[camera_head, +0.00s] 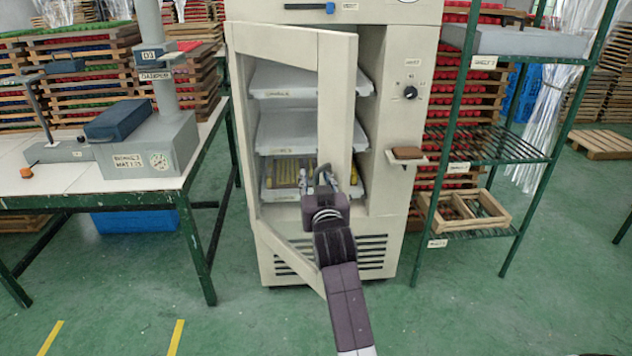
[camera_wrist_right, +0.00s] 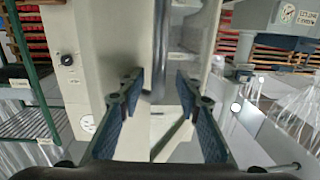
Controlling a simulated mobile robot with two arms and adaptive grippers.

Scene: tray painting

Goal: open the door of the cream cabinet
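The cream cabinet (camera_head: 400,130) stands in the middle of the head view. Its framed door (camera_head: 338,100) is partly open, swung out from the left side; shelves show through its opening and past its right edge. My right gripper (camera_head: 328,182) is at the lower part of the door's right upright. In the right wrist view, the dark vertical handle bar (camera_wrist_right: 160,50) runs between the fingers of my right gripper (camera_wrist_right: 156,90). The fingers are apart, with gaps on both sides of the bar. My left gripper is not in view.
A white-topped table (camera_head: 120,190) with a grey device (camera_head: 150,150) stands left of the cabinet. A green rack (camera_head: 480,145) stands close on the right, with a wooden crate (camera_head: 465,212) on its lower shelf. The green floor (camera_head: 240,325) in front is clear.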

